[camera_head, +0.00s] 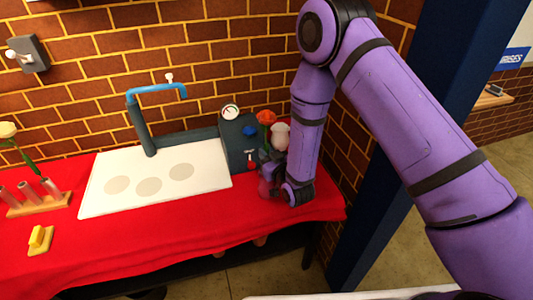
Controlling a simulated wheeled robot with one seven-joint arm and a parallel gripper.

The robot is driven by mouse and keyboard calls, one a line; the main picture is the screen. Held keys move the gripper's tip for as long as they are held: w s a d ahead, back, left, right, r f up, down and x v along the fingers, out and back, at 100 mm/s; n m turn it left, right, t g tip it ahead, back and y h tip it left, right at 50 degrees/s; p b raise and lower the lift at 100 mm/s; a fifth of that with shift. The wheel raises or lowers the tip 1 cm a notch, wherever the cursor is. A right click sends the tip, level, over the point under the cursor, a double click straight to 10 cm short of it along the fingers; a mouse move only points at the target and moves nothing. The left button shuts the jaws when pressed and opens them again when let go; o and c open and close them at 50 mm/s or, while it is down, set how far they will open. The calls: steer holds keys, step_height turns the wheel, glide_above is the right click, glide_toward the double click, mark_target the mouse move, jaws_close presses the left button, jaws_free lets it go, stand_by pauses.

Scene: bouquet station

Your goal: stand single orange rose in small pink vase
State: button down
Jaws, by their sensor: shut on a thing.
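The orange rose (266,117) is upright near the right end of the red-covered table, its bloom beside the dark gauge panel. A pink vase-like thing (267,187) stands low by the table's front right, below the bloom and partly hidden by my arm. My gripper (274,166) points down there, shut on the rose, though its fingers and the lower stem are mostly hidden. I cannot tell whether the stem is inside the pink vase. A paler pink, rounded thing (281,136) shows just right of the bloom, against my arm.
A white board (110,205) with three round spots lies mid-table under a blue-topped pipe (157,90). The gauge panel (238,145) stands close left of my gripper. At left are a tube rack (38,206) and a yellow block (40,240). Brick wall behind; blue post right.

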steer(key=shift+f, duration=0.3)
stand_by(0.5)
steer(key=c, duration=1)
jaws_free()
